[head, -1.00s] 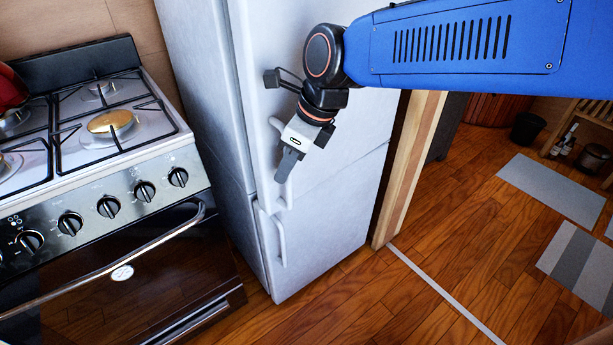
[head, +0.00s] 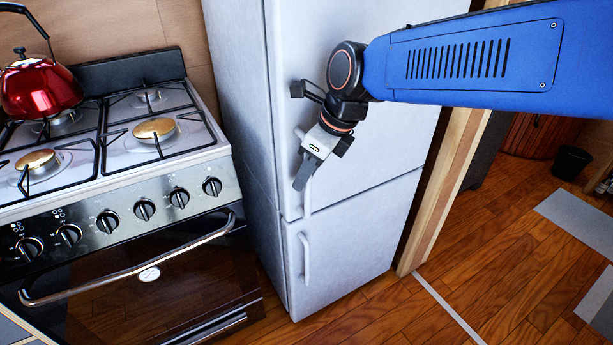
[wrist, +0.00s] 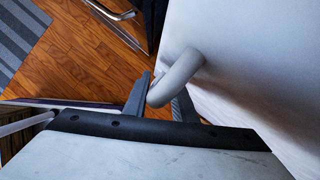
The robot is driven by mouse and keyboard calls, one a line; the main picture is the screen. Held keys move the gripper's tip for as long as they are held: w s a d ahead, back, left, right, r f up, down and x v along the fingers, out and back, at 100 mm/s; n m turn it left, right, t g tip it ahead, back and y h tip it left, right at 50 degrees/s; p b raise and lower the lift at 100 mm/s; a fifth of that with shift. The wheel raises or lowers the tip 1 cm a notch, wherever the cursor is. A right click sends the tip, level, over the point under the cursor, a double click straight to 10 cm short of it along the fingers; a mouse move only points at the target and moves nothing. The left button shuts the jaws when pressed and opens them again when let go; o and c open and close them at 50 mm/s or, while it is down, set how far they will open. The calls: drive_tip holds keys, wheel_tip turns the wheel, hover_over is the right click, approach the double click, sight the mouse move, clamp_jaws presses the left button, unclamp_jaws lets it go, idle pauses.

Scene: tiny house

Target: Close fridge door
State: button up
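The white fridge has an upper door (head: 330,90) and a lower door (head: 350,245), each with a white handle near its left edge. Both doors look flush with the fridge body in the head view; a small gap could not be told from here. My gripper (head: 302,182) is at the upper door handle (head: 307,196), tilted downward. In the wrist view, the curved handle (wrist: 180,78) lies between the two fingers of my gripper (wrist: 160,95), which are drawn in close on either side of it. The exact contact is partly hidden.
A stove (head: 120,215) stands left of the fridge, with a red kettle (head: 40,88) on it. A wooden door frame (head: 450,180) stands just right of the fridge. The wooden floor (head: 490,250) beyond is mostly clear, with grey mats at the right.

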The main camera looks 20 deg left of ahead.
drive_tip(key=shift+s+f, duration=0.1)
drive_tip(key=shift+s, duration=0.05)
idle(0.5)
drive_tip(key=v, duration=1.7)
drive_tip(key=shift+r, duration=0.25)
drive_tip(key=shift+d, duration=0.1)
drive_tip(key=w+d+f+n+t+h, duration=0.1)
drive_tip(key=d+f+n, duration=0.2)
drive_tip(key=d, duration=0.6)
drive_tip(key=w+d+f+n+t, duration=0.1)
drive_tip(key=d+f+n, duration=0.15)
drive_tip(key=d, duration=0.55)
drive_tip(key=d+f+n+t+h, duration=0.1)
drive_tip(key=d+f+n, duration=0.15)
drive_tip(key=d, duration=0.65)
drive_tip(key=s+d+f+n+h, duration=0.1)
drive_tip(key=s+d+f+n, duration=0.2)
drive_tip(key=d, duration=0.3)
drive_tip(key=s+d+f+n+t, duration=0.1)
drive_tip(key=s+d+f+n, duration=0.3)
drive_tip(key=d+f, duration=0.2)
drive_tip(key=s+d+f+n+h, duration=0.1)
drive_tip(key=s+d+f+n, duration=0.2)
drive_tip(key=d, duration=0.4)
drive_tip(key=shift+s+f+n+h, duration=0.3)
drive_tip(key=shift+f+n, duration=0.1)
drive_tip(key=shift+f, duration=0.5)
